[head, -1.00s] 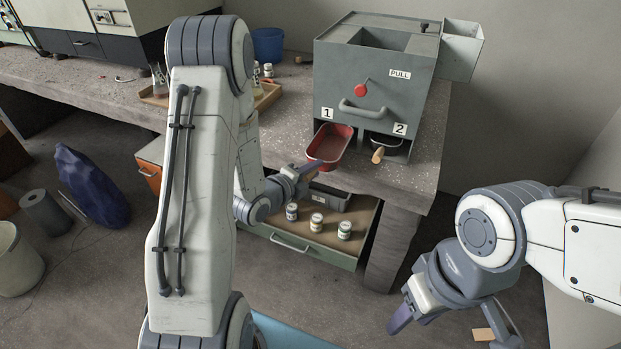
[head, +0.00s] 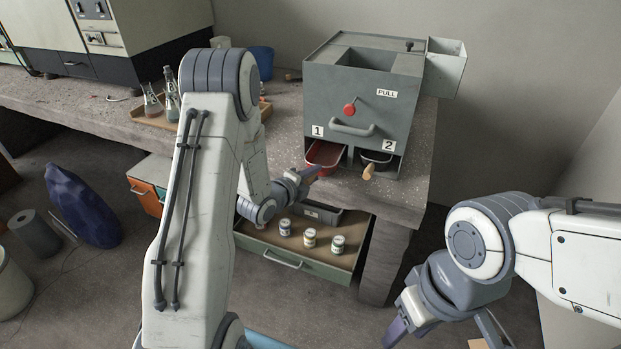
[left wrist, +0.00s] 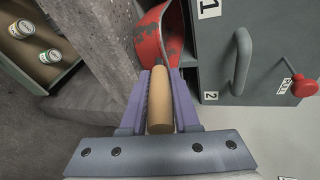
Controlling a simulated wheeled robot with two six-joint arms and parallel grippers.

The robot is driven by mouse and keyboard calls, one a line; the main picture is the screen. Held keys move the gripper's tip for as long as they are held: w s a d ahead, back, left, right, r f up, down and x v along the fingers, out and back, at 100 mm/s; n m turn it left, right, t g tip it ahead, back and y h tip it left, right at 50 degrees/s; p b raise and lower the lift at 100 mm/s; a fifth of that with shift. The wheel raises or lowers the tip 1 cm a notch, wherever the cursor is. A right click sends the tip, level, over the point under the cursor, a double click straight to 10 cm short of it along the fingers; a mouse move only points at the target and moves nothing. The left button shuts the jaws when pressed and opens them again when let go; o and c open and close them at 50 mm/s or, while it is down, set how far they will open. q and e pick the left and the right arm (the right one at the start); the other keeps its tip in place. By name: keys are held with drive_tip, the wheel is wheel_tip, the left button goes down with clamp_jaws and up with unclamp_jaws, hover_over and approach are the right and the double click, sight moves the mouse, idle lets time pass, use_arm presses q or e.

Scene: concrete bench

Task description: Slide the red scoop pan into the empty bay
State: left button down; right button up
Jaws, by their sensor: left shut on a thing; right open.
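The red scoop pan (head: 324,154) sits partly inside bay 1 of the grey box (head: 362,100), its near part sticking out. In the left wrist view the worn red pan (left wrist: 152,42) is beside the label 1, and its wooden handle (left wrist: 160,105) lies between the purple fingers. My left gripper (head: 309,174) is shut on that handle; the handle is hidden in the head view. Bay 2 holds a black pan (head: 378,157) with a wooden handle (head: 369,172) pointing out. My right gripper (head: 442,338) is open and empty, low at the right.
An open green drawer (head: 302,268) with several small jars (head: 309,237) sits below the bench edge. A wooden tray with glass flasks (head: 152,101) and a blue bin (head: 262,60) stand left of the box. The bench (head: 427,150) right of the box is bare.

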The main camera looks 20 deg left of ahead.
use_arm(q)
drive_tip(key=b, duration=0.2)
approach(323, 158)
drive_tip(key=shift+w+d+r, duration=0.25)
drive_tip(key=shift+w+d, duration=0.65)
drive_tip(key=shift+w, duration=0.2)
drive_tip(key=shift+w+d+r, duration=0.25)
drive_tip(key=shift+w+d, duration=0.7)
drive_tip(key=shift+w, duration=0.15)
drive_tip(key=c, duration=0.6)
unclamp_jaws()
drive_tip(key=shift+o, duration=0.2)
drive_tip(key=v, duration=1)
drive_tip(key=shift+s, duration=0.2)
drive_tip(key=shift+r, duration=0.15)
